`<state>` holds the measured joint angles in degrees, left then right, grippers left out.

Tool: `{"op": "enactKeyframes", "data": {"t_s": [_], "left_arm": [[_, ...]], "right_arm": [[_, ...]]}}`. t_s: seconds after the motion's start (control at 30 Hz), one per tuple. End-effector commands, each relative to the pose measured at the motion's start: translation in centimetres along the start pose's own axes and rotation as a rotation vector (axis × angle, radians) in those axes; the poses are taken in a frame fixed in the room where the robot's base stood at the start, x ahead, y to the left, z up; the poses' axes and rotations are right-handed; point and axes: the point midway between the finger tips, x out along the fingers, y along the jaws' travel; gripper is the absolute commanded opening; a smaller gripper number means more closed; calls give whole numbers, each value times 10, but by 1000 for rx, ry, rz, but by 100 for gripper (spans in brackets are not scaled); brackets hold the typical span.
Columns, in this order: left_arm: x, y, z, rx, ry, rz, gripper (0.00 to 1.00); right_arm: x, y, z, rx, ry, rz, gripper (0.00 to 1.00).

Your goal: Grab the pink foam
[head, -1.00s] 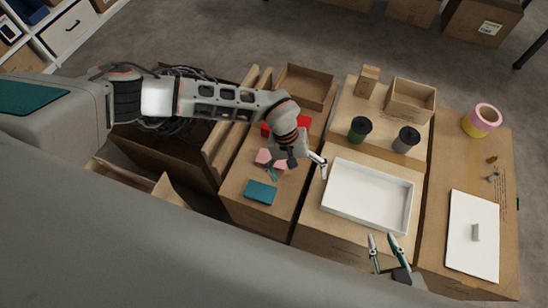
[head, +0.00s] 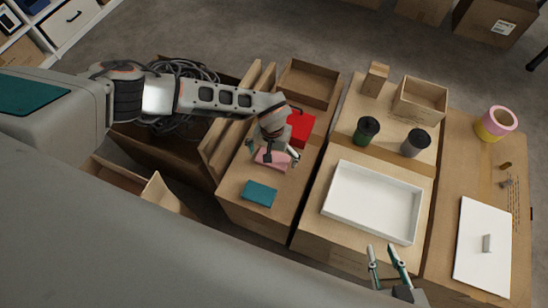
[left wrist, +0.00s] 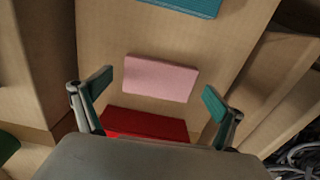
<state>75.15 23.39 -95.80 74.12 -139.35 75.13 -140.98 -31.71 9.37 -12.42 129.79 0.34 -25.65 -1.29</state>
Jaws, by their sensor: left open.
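The pink foam (head: 272,158) is a flat pink block lying on a carton top. In the left wrist view the pink foam (left wrist: 160,78) lies between and beyond the fingers, apart from both. My left gripper (head: 270,155) is over the foam and partly hides it in the head view. In the left wrist view my left gripper (left wrist: 158,95) is open wide with nothing between its fingers. My right gripper (head: 386,264) is at the bottom of the head view, its fingers apart and empty, near the front of the white tray.
A red block (head: 301,127) and a teal block (head: 260,193) lie on the same carton on either side of the foam. A white tray (head: 330,196), a green cup (head: 367,130) and a grey cup (head: 415,143) stand on the cartons to the right.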

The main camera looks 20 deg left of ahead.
Motion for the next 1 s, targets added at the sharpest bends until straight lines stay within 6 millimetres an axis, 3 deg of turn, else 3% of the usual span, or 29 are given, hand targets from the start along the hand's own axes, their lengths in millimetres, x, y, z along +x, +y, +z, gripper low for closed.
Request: {"op": "enactKeyframes", "data": {"t_s": [0.23,0.37,0.77,0.87,1.0], "left_arm": [[2,1,-2,0,4,1,96],[2,1,-2,0,4,1,65],[0,0,-2,0,4,1,65],[-11,0,-3,1,8,1,65],[-41,0,-7,1,16,1,65]], "right_arm": [[0,2,-8,-3,16,2,26],[0,2,-8,-4,16,1,26],[2,1,-3,-6,7,0,26],[1,3,-9,-8,16,3,26],[-1,8,-22,-15,36,12,26]]}}
